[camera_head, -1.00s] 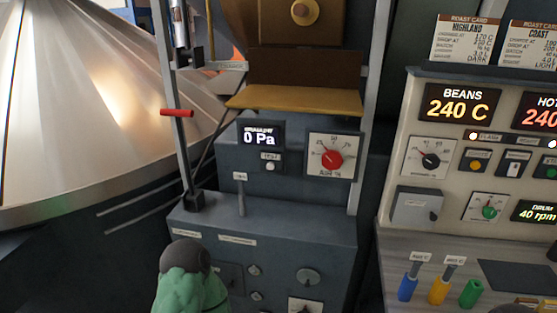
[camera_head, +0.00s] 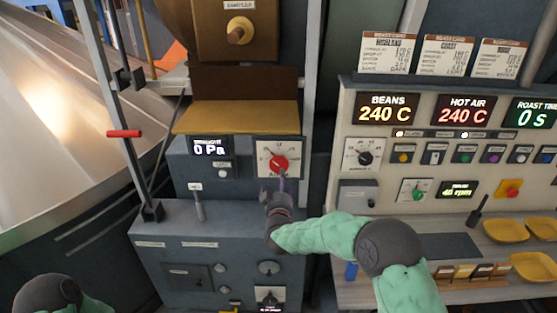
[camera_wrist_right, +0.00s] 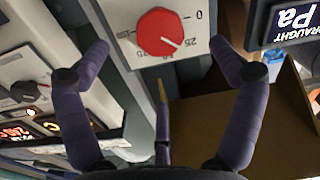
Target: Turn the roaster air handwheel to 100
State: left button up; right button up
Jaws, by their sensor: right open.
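The roaster air handwheel is a red round knob (camera_head: 279,163) on a white dial plate (camera_head: 263,147), at the right of the grey cabinet's upper panel. In the right wrist view the red knob (camera_wrist_right: 160,32) is at the top centre, with 0 and 25 readable beside it. Its white mark seems to point near 25. My right gripper (camera_head: 281,186) is just below the knob in the head view. In the wrist view its fingers (camera_wrist_right: 160,46) are apart, one on each side of the knob, with nothing between them; contact cannot be told. My left gripper is out of view.
A draught display (camera_head: 211,147) reading 0 Pa is left of the dial. A yellow ledge (camera_head: 240,117) juts out above it. A small lever (camera_head: 199,205) stands at the lower left. The roaster control panel (camera_head: 350,103) with displays and knobs is to the right.

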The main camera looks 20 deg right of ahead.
aim_at(279, 167)
jog(key=x, duration=1.1)
jog(key=shift+d+r+b, duration=0.15)
jog(key=shift+r+b, duration=0.15)
jog(key=shift+r, duration=0.1)
jog(key=c, duration=1.1)
